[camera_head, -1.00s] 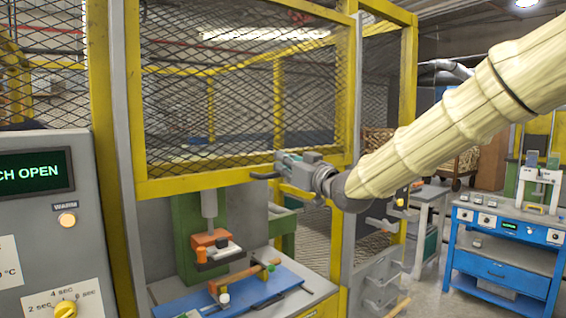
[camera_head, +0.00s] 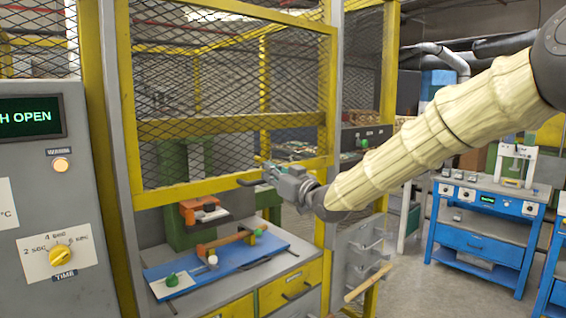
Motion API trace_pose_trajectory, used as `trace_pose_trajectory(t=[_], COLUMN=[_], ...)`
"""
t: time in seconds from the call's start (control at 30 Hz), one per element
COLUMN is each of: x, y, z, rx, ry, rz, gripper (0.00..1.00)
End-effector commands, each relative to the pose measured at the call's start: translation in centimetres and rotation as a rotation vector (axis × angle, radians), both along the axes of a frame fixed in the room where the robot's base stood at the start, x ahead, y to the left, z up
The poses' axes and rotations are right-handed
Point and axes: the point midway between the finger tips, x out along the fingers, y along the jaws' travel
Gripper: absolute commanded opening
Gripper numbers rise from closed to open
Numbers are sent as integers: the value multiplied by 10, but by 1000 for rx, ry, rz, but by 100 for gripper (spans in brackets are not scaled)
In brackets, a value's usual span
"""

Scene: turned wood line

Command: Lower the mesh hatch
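The mesh hatch (camera_head: 232,185) is a yellow-framed panel of dark wire mesh in the guard's front, and its bottom rail hangs above the press bench with a gap below. A dark handle (camera_head: 249,182) sticks out at the bottom rail, right of its middle. My gripper (camera_head: 266,177) is at this handle and looks shut on it; the fingertips are small and partly hidden. My sleeved arm reaches in from the right.
Below the hatch, a blue board (camera_head: 232,262) with a wooden-handled tool (camera_head: 222,242) lies on the bench. The grey control box (camera_head: 55,215) stands close at left. A blue workbench (camera_head: 482,225) stands at right, with bare floor before it.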

Motion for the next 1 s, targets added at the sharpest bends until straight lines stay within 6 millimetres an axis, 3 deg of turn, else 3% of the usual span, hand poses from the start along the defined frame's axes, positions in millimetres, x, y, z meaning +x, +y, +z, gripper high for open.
trace_pose_trajectory(t=[0.03, 0.3, 0.8, 1.0], x=[0, -2, -2, -2], y=[7, 24, 20, 20], z=[-27, -110, -267, -317], rx=[-2, -3, -4, -3], ry=[5, 5, 6, 4], rz=[7, 27, 23, 22], gripper=[0, 0, 0, 0])
